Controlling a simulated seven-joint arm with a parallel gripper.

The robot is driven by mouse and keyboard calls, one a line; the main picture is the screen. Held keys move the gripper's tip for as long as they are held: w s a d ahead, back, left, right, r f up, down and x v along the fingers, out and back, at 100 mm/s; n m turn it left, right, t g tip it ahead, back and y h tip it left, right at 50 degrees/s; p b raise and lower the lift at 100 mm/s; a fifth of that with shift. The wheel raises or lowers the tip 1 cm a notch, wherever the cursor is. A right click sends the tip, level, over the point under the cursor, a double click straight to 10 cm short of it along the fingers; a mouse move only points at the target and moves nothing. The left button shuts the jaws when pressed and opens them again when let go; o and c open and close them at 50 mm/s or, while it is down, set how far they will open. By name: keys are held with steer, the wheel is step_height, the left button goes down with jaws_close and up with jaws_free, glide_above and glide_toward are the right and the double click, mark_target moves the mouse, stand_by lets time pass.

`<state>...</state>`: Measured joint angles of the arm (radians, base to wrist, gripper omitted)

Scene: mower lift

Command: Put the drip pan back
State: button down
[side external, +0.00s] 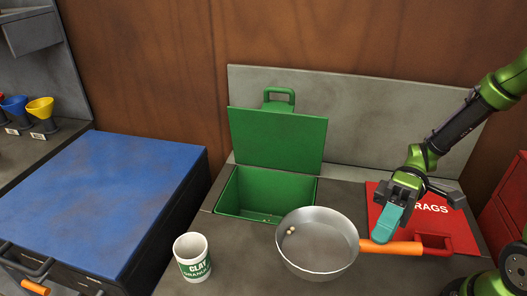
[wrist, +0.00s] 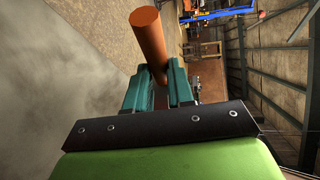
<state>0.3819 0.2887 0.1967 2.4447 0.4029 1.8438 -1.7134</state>
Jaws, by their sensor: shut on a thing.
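The drip pan (side external: 325,252) is a round grey metal pan with an orange handle (side external: 400,248) pointing right. A few small pale bits lie inside it at the left. My gripper (side external: 386,228), with teal fingers, is at the handle on the right and shut on it. In the wrist view the orange handle (wrist: 149,38) runs between the teal fingertips (wrist: 158,75); the pan bowl is not in that view. The pan overlaps the front right corner of the green bin in the picture. I cannot tell whether it rests on the counter or is raised.
The green bin (side external: 233,193) stands open, its lid (side external: 278,138) tilted up behind it. A red "RAGS" lid (side external: 390,195) is right, behind the handle. A blue-topped cabinet (side external: 105,195) is left. Free counter lies between cup and pan.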

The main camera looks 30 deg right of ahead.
mark_target(358, 289)
step_height(358, 289, down, 15)
steer(key=shift+r, duration=0.1)
stand_by(0.6)
steer(key=c, duration=1)
jaws_free()
